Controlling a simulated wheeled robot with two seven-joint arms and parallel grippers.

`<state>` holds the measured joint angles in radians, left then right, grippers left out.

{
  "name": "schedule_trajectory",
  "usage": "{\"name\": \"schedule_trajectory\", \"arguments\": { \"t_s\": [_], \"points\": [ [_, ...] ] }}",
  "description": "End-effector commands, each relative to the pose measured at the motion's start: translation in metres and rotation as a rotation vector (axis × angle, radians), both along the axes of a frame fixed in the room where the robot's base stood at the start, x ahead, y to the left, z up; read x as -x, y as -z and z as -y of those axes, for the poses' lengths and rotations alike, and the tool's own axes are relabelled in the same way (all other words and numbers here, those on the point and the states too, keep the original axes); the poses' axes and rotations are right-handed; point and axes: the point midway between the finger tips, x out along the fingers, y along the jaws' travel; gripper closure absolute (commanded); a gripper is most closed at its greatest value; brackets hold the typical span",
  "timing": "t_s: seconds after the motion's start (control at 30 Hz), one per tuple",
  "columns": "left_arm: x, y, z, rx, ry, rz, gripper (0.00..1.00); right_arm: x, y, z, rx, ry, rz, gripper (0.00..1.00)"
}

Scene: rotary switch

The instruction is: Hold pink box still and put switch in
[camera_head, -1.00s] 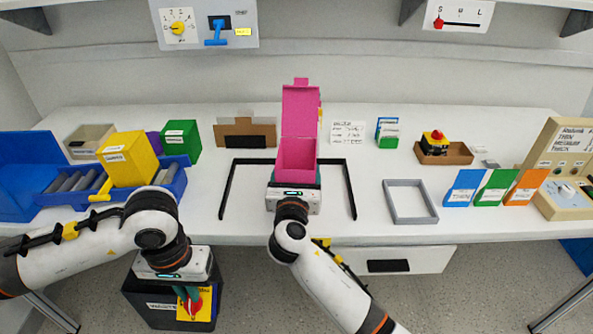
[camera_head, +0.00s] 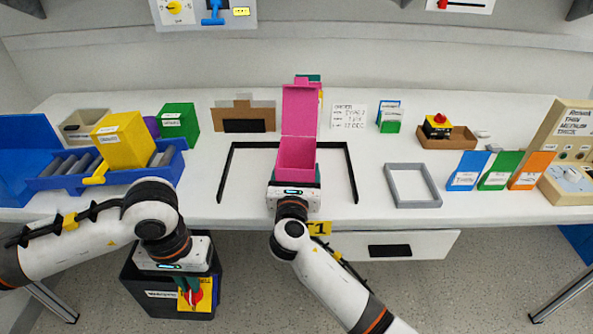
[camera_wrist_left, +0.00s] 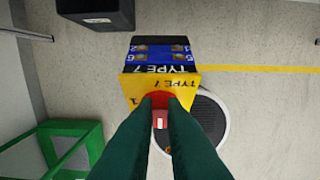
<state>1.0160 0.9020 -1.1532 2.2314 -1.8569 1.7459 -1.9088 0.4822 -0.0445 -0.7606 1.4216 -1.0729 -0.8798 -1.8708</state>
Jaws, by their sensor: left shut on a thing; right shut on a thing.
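The pink box (camera_head: 297,155) stands on the table inside the black bracket frame, its tall lid raised at the back. My right gripper (camera_head: 296,180) is shut on the box at its near end; the exact finger contact is largely hidden. My left gripper (camera_head: 190,288) is shut on the switch (camera_head: 208,298), in front of the table edge. In the left wrist view, the green fingers (camera_wrist_left: 160,108) pinch the switch's red knob. Its yellow plate (camera_wrist_left: 183,84) reads TYPE 7, and its blue and black body (camera_wrist_left: 158,52) points away from the fingers.
A black bin (camera_head: 150,295) is below my left gripper. A blue tray (camera_head: 170,168) with a yellow box (camera_head: 120,140) stands at left. The black bracket (camera_head: 228,175) surrounds the pink box on three sides.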

Motion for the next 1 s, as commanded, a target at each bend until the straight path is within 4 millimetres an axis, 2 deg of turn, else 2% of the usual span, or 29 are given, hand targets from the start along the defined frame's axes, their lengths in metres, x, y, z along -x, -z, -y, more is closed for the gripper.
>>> {"name": "schedule_trajectory", "arguments": {
  "t_s": [0.87,0.9,1.0],
  "points": [
    [-0.0002,0.0000,0.0001,0.000,0.000,0.001,1.00,0.0001,0.0051,-0.0001,-0.001,0.000,0.000,0.48],
    [-0.0002,0.0000,0.0001,0.000,0.000,0.001,1.00,0.0001,0.0053,0.0000,0.000,0.000,0.000,0.21],
    [-0.0002,0.0000,0.0001,0.000,0.000,0.001,1.00,0.0001,0.0053,0.0000,0.000,0.000,0.000,0.04]
  ]
}}
